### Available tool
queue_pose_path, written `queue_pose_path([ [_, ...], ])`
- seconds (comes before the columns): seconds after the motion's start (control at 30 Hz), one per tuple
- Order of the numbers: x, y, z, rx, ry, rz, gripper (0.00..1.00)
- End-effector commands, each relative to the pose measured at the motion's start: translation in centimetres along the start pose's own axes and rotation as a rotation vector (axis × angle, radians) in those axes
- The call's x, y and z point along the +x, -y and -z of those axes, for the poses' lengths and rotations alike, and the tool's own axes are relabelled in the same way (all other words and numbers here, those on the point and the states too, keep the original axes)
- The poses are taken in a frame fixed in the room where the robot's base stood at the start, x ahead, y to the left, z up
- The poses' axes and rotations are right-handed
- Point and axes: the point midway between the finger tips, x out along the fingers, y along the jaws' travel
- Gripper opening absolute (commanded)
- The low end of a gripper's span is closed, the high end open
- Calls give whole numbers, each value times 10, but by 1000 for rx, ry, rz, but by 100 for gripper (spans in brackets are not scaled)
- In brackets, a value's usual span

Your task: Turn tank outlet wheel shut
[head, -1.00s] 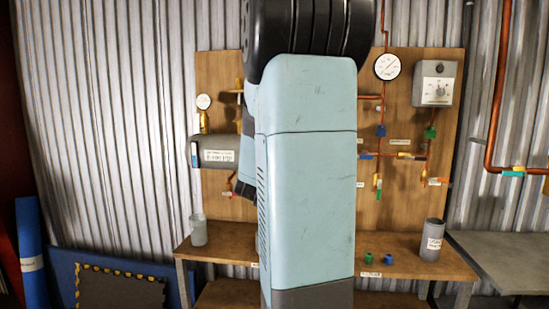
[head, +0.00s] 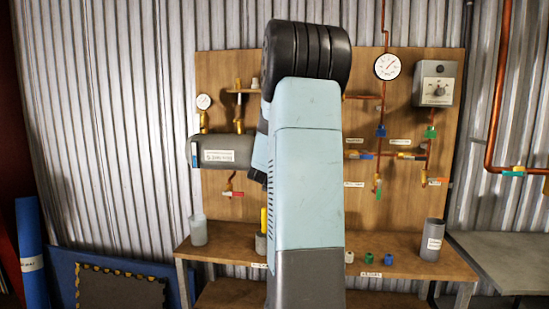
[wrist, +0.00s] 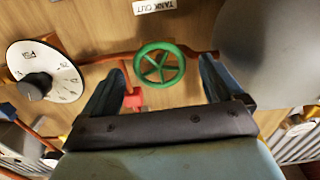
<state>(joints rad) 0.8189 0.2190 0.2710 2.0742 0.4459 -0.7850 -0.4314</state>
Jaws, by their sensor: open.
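The green five-spoked wheel (wrist: 160,64) shows in the wrist view, on the wooden board below an upside-down label reading TANK OUT (wrist: 154,6). My gripper (wrist: 162,68) is open, one finger on each side of the wheel, with visible gaps between wheel and fingers. How far the fingertips are from the wheel in depth is hard to tell. A copper pipe passes behind the wheel, and a red fitting (wrist: 133,98) sits beside the left finger. In the head view my arm hides the wheel and gripper.
The grey tank (head: 220,151) is on the board's left; its body also fills the wrist view's upper right (wrist: 265,45). A white dial with a black knob (wrist: 40,85) is left of my gripper. A shelf (head: 400,262) below holds cups and small caps.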

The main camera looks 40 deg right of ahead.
Motion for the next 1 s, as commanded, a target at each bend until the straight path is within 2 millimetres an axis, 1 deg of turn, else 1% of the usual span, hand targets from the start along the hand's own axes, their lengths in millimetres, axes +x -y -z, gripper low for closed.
queue_pose_path([
  [0.13,7,0,0,0,1,0,93],
  [0.43,8,0,0,0,0,0,92],
  [1.0,8,0,0,0,0,1,39],
])
